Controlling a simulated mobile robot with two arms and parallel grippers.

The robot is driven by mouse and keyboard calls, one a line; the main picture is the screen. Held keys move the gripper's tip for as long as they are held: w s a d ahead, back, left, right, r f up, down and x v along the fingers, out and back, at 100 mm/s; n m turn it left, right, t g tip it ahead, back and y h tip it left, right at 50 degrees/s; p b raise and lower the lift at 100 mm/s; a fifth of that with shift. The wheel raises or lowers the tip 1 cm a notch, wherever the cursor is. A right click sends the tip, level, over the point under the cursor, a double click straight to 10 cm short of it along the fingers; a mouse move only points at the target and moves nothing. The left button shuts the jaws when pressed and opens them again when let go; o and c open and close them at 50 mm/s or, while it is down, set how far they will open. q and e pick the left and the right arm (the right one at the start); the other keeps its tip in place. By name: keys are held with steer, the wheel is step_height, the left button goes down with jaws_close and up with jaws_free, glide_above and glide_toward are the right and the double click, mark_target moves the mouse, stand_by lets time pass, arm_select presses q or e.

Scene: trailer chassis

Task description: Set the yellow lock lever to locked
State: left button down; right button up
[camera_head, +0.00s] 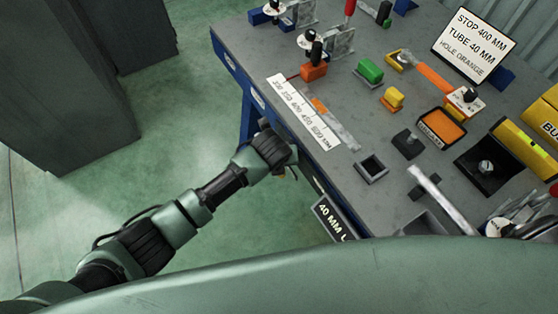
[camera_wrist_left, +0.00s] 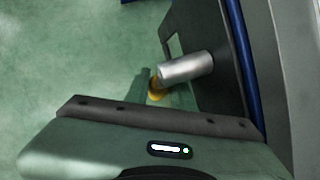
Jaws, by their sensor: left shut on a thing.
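My left gripper (camera_head: 284,164) is at the left edge of the workbench, beside its side face and below the top. It is shut on a small yellow part, which I take to be the yellow lock lever (camera_wrist_left: 154,89); its fingers hide most of it. In the left wrist view the yellow part sits at the end of a silver cylinder (camera_wrist_left: 187,68) that sticks out from a dark panel. Whether the lever stands at locked or unlocked cannot be told. My right gripper is not in view.
The grey workbench top (camera_head: 340,185) carries a white label strip (camera_head: 303,110), a small black square socket (camera_head: 371,169), an orange-faced box (camera_head: 441,127) and coloured blocks. A "40 MM" sign (camera_head: 334,219) hangs at the near edge.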

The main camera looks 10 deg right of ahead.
arm_select(q)
steer(key=shift+r, duration=0.1)
stand_by(0.3)
steer(key=shift+s+r+g+p, duration=0.2)
steer(key=shift+g+p, duration=0.4)
steer(key=shift+p, duration=0.15)
steer(key=shift+s+d+g+h, duration=0.2)
steer(key=shift+g+h, duration=0.3)
steer(key=shift+g, duration=0.2)
steer(key=shift+s+n+g+b, duration=0.25)
steer(key=shift+n+g+b, duration=0.1)
steer(key=shift+g, duration=0.25)
steer(key=shift+s+d+r+g+h+b, duration=0.15)
steer(key=shift+g+h+b, duration=0.25)
steer(key=shift+g+b, duration=0.2)
steer(key=shift+s+r+g+b, duration=0.25)
steer(key=shift+r+g+b, duration=0.1)
steer(key=shift+g+b, duration=0.3)
steer(key=shift+h, duration=0.3)
steer(key=c, duration=1.5)
jaws_free()
